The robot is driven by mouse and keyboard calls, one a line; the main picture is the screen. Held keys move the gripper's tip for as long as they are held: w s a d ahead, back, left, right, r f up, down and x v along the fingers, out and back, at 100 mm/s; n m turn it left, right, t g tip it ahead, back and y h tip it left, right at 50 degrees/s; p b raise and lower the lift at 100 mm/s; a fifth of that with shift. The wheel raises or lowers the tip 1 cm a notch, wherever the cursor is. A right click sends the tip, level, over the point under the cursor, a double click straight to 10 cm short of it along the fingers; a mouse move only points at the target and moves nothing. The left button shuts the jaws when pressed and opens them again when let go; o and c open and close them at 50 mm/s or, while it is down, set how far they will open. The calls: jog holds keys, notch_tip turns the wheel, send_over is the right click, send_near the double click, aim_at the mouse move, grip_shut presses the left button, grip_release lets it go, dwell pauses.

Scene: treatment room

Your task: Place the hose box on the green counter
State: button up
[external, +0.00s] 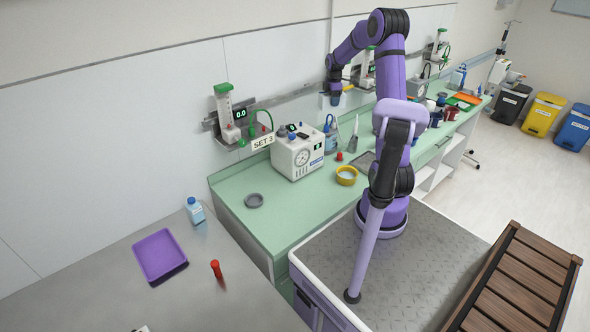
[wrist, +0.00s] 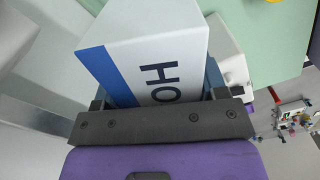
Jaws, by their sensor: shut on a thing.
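The hose box (wrist: 150,60) is white with a blue stripe and large dark letters "HO" in the wrist view. My gripper (wrist: 156,90) is shut on it, one finger on each side. In the external view my gripper (external: 335,92) points down over the far side of the counter, near the wall. A pale part of the box (external: 327,103) shows below it; the rest is hard to make out. The green counter (external: 236,222) runs along the wall, and part of it shows in the wrist view (wrist: 265,30). I cannot tell whether the box touches the counter.
Bottles stand near my gripper. A grey table (external: 90,270) holds a purple tray (external: 160,255). The counter's near-left end has bare room.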

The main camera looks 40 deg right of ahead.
jog(key=s+d+f+m, duration=0.15)
jog(key=s+d, duration=0.25)
jog(key=d, duration=0.5)
jog(key=s+d+f+m, duration=0.1)
jog(key=s+d+f, duration=0.25)
jog(key=d, duration=0.55)
jog(key=w+d+f+m, duration=0.1)
jog(key=d+f+m, duration=0.1)
jog(key=f, duration=0.4)
jog(key=w+d+f+m, duration=0.1)
jog(key=w+f+m, duration=0.1)
jog(key=f+m, duration=0.3)
jog(key=w+d+f+m, duration=0.1)
jog(key=d+f+m, duration=0.1)
jog(key=f, duration=0.7)
jog(key=shift+w+d+m, duration=0.15)
jog(key=shift+d+m, duration=0.2)
jog(key=shift+m, duration=0.3)
jog(key=o, duration=1)
jog(key=shift+f, duration=0.1)
jog(key=shift+c, duration=0.2)
